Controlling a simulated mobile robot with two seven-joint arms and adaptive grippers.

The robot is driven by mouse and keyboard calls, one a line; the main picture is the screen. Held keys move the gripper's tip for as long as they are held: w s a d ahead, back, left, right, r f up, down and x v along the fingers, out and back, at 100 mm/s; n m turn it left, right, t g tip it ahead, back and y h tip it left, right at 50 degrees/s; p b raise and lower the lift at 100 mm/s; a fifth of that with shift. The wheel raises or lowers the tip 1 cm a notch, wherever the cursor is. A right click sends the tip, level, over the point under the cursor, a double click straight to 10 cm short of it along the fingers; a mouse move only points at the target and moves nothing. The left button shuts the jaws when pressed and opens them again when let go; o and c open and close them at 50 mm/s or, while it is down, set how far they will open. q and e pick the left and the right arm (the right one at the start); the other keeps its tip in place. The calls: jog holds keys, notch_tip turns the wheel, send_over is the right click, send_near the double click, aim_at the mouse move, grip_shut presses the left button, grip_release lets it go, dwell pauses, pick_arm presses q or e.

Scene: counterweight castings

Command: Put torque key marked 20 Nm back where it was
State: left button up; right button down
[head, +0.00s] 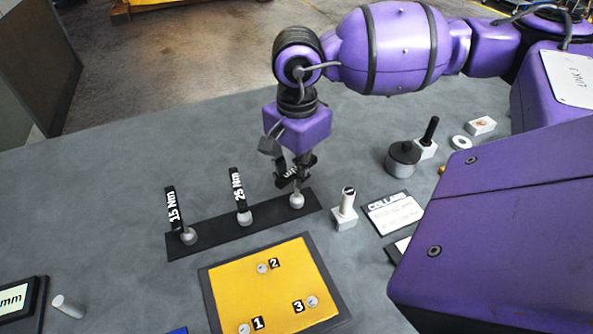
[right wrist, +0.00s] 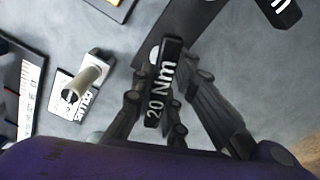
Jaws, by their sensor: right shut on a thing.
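The torque key marked 20 Nm (right wrist: 163,88) has a black handle with white lettering. My right gripper (head: 293,172) is shut on its handle, and the handle also shows between the fingers (right wrist: 165,105) in the right wrist view. The key's round grey end (head: 297,201) is at the right end of a long black rack (head: 268,213). I cannot tell whether it rests in the rack or hangs just above it. The keys marked 25 Nm (head: 239,196) and 15 Nm (head: 173,212) stand in the rack to the left. My left gripper is not in view.
A yellow plate (head: 270,291) with three numbered studs lies in front of the rack. A pale post on a block (head: 345,215) stands close to the right of the rack, beside a white label card (head: 394,213). A dark round weight (head: 402,160) stands further right.

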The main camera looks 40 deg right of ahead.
jog(key=c, duration=1.7)
grip_release()
jog(key=shift+f, duration=0.1)
jog(key=shift+c, duration=0.2)
notch_tip(320, 180, up, 12)
jog(key=shift+r, duration=0.2)
